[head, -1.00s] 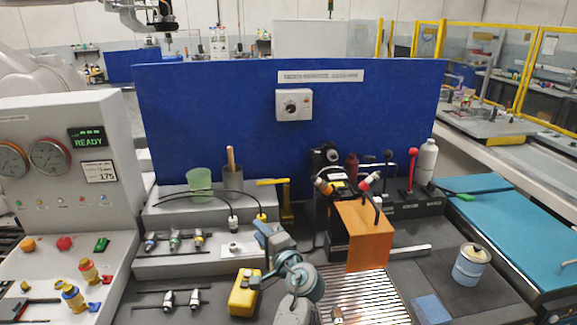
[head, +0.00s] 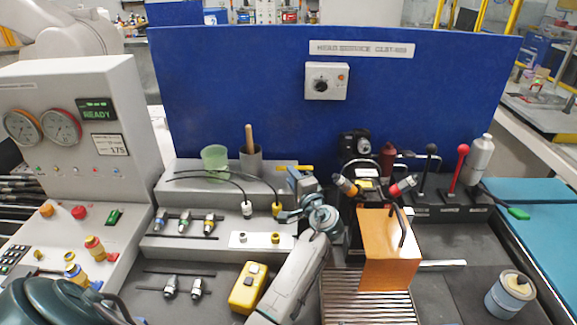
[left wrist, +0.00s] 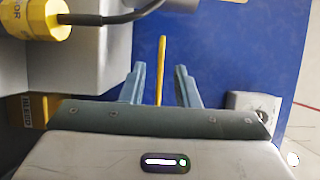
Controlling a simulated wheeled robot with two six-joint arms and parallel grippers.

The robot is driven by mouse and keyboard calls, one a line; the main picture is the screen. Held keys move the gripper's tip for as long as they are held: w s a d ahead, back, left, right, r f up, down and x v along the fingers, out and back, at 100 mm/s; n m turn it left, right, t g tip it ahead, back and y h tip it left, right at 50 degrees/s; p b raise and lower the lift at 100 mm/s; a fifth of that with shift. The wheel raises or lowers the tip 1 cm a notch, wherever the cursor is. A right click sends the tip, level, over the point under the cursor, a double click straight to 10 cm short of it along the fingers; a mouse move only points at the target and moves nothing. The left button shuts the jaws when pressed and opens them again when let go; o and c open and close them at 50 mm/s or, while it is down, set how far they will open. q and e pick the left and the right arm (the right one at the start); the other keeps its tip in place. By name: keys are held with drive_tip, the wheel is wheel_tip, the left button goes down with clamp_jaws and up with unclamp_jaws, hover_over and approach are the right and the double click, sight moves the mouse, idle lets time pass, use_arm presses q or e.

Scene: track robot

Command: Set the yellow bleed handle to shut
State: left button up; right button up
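The yellow bleed handle (head: 290,167) lies roughly level above the back ledge, in front of the blue panel; its post is mostly hidden behind my left gripper (head: 300,181). In the left wrist view the handle (left wrist: 161,72) is a thin yellow bar between the two blue-grey fingers of my left gripper (left wrist: 160,78). The fingers are open, with a gap on each side of the bar. A yellow label (left wrist: 30,110) with partly readable lettering shows at the left there. My right gripper is not in view.
A yellow plug (head: 277,209) on a black cable is close left of my gripper; it is large in the left wrist view (left wrist: 40,18). An orange block (head: 388,250) stands to the right. A green cup (head: 214,158) and grey holder (head: 250,166) stand left. The blue panel (head: 230,90) is behind.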

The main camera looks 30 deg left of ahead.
use_arm(q)
drive_tip(key=shift+p+x, duration=0.45)
drive_tip(key=shift+x, duration=1.25)
clamp_jaws()
drive_tip(key=shift+f, duration=0.1)
